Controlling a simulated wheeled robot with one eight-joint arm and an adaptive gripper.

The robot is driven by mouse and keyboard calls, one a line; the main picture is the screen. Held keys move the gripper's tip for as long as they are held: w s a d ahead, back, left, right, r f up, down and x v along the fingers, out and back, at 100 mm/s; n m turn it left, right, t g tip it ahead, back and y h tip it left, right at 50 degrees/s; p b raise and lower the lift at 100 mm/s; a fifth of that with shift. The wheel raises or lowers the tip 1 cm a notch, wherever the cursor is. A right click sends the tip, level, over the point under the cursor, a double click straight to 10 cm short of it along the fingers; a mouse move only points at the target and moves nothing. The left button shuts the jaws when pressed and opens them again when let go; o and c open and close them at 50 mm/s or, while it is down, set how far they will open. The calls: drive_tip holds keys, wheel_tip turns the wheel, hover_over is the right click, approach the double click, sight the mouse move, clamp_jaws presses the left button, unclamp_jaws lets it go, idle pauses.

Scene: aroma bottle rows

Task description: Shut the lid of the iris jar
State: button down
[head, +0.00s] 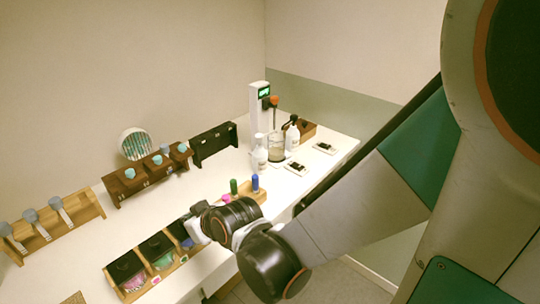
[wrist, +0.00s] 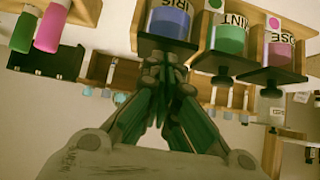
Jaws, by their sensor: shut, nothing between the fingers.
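The iris jar (wrist: 170,20) shows in the wrist view with purple-blue contents and an IRIS label. It sits in the wooden rack at the top of that view, which looks upside down. Its black lid (wrist: 160,43) is partly hidden behind my fingertips, and I cannot tell how far it is open. My gripper (wrist: 168,70) is shut and empty, its fingertips overlapping the lid in the picture; contact is unclear. In the head view my gripper (head: 192,226) is at the right end of the jar rack, hiding most of the iris jar (head: 188,243).
The mint jar (wrist: 229,38) and rose jar (wrist: 279,50) stand beside it in the same rack. A stand with green (head: 234,186) and blue (head: 255,182) bottles is just beyond my gripper. Wooden racks line the wall side. White counter (head: 215,178) between them is clear.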

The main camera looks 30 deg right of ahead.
drive_tip(key=shift+s+d+f+b, duration=0.1)
drive_tip(key=shift+s+f+b, duration=0.25)
drive_tip(key=shift+f+b, duration=0.3)
drive_tip(key=shift+s+d+f+b, duration=0.1)
drive_tip(key=shift+s+f+b, duration=0.3)
drive_tip(key=shift+f, duration=0.35)
drive_tip(key=shift+w, duration=0.1)
drive_tip(key=shift+r, duration=0.1)
wheel_tip(320, 180, up, 4)
drive_tip(key=p, duration=0.3)
drive_tip(key=s+d+f, duration=0.3)
drive_tip(key=s+f, duration=0.1)
drive_tip(key=s, duration=0.5)
drive_tip(key=s+d+r+m+g+h, duration=0.1)
drive_tip(key=s+d+r, duration=0.1)
drive_tip(key=r, duration=0.4)
drive_tip(key=s+d+r+m+g+h, duration=0.1)
drive_tip(key=s+d+r+m, duration=0.1)
drive_tip(key=r, duration=0.4)
drive_tip(key=s+d, duration=0.1)
drive_tip(key=d, duration=0.1)
drive_tip(key=shift+s+d+r+g+h, duration=0.15)
drive_tip(key=shift+d+g+h, duration=0.15)
drive_tip(key=shift+d+h, duration=0.1)
